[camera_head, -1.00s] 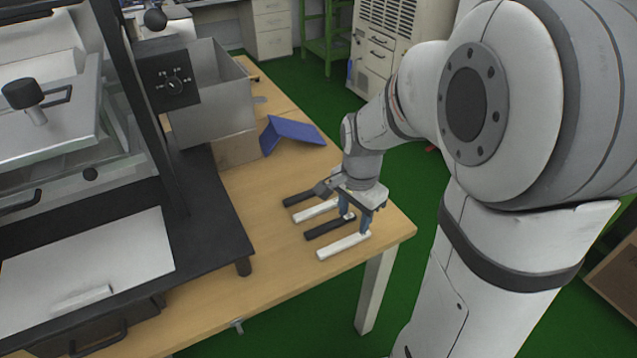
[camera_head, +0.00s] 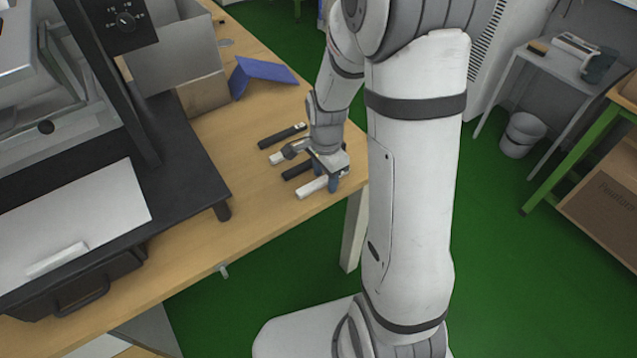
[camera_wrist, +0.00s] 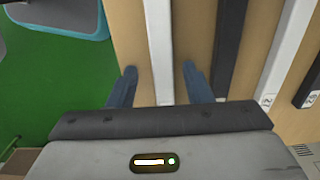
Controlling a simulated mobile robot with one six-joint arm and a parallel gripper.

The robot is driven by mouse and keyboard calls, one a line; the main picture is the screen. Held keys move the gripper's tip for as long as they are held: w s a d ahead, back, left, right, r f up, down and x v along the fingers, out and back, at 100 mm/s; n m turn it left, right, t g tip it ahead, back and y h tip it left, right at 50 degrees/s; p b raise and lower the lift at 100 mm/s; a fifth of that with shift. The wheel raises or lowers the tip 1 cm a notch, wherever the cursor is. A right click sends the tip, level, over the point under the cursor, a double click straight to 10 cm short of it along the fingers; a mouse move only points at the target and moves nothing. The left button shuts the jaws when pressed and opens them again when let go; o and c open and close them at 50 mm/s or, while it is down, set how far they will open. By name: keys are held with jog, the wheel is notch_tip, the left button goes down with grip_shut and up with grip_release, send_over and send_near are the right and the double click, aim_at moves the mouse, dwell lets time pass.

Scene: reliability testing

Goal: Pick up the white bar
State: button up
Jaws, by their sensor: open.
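Two white bars and two black bars lie side by side on the wooden table. The nearest white bar (camera_head: 311,188) is at the front, and the other white bar (camera_head: 278,157) lies between the black bars. My gripper (camera_head: 326,180) is over the right end of the nearest white bar. In the wrist view my gripper (camera_wrist: 160,86) is open, with its blue fingers on either side of a white bar (camera_wrist: 158,45), apart from it. The second white bar (camera_wrist: 288,48) is farther right there. A third white bar (camera_head: 57,260) lies on the machine's tray at left.
A black bar (camera_wrist: 227,45) lies just right of the right finger in the wrist view. The table (camera_head: 262,205) is clear in front of the bars. A blue folded piece (camera_head: 262,74) and a grey box (camera_head: 180,60) stand behind. A black-framed machine (camera_head: 190,165) fills the left.

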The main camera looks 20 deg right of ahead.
jog(key=shift+c, duration=0.5)
grip_shut()
